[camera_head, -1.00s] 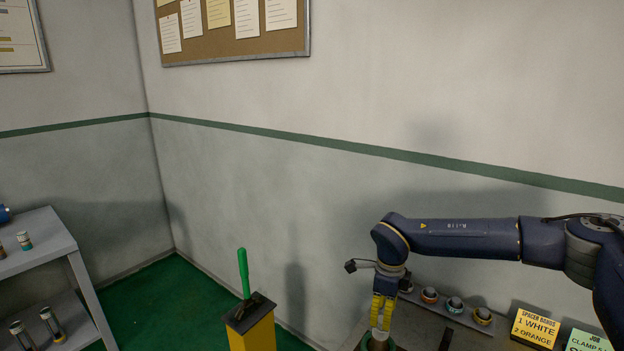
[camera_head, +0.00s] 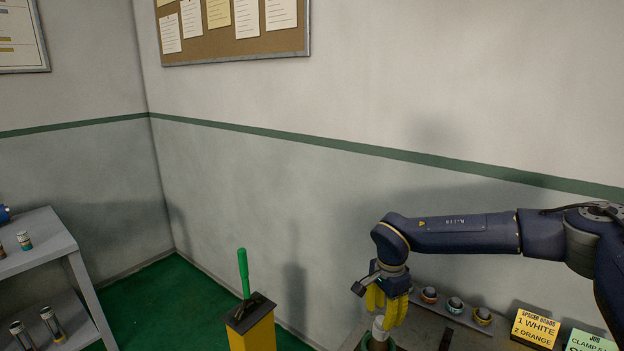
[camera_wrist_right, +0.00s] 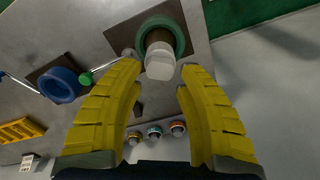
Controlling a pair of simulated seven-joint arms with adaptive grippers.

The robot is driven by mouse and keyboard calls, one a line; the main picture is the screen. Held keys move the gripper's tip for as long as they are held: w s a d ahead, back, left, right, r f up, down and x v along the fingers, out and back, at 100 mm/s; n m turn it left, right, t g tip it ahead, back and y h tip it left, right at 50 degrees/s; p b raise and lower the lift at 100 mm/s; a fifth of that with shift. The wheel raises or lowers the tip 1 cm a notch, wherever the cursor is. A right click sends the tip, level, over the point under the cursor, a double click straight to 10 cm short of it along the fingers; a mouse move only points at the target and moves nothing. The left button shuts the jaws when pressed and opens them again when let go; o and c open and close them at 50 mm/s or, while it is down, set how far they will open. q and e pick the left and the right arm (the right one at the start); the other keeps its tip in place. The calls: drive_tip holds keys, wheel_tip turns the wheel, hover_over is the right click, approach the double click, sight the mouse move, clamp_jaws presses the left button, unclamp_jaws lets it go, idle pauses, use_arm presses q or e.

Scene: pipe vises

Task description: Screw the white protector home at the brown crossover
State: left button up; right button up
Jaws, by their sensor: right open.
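The white protector (camera_wrist_right: 160,62) sits on the end of the brown crossover (camera_wrist_right: 158,37), inside a green ring (camera_wrist_right: 181,41); how far it is threaded on cannot be told. In the head view the protector (camera_head: 379,325) shows under my right gripper (camera_head: 387,314), at the bottom of the picture. In the wrist view my right gripper (camera_wrist_right: 158,68) is open, with one yellow finger on each side of the protector and visible gaps. The brown crossover is partly hidden behind the protector. My left gripper is not in view.
Several ringed parts (camera_head: 455,304) stand in a rack right of the gripper. A blue ring (camera_wrist_right: 60,85) and a green-knobbed handle (camera_wrist_right: 85,78) lie to the left in the wrist view. A yellow post with a green lever (camera_head: 243,272) stands left. Sign cards (camera_head: 535,328) stand right.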

drive_tip(key=n, duration=0.5)
drive_tip(key=shift+n, duration=0.3)
drive_tip(key=shift+f, duration=0.15)
drive_tip(key=shift+f, duration=0.95)
drive_tip(key=shift+c, duration=0.3)
clamp_jaws()
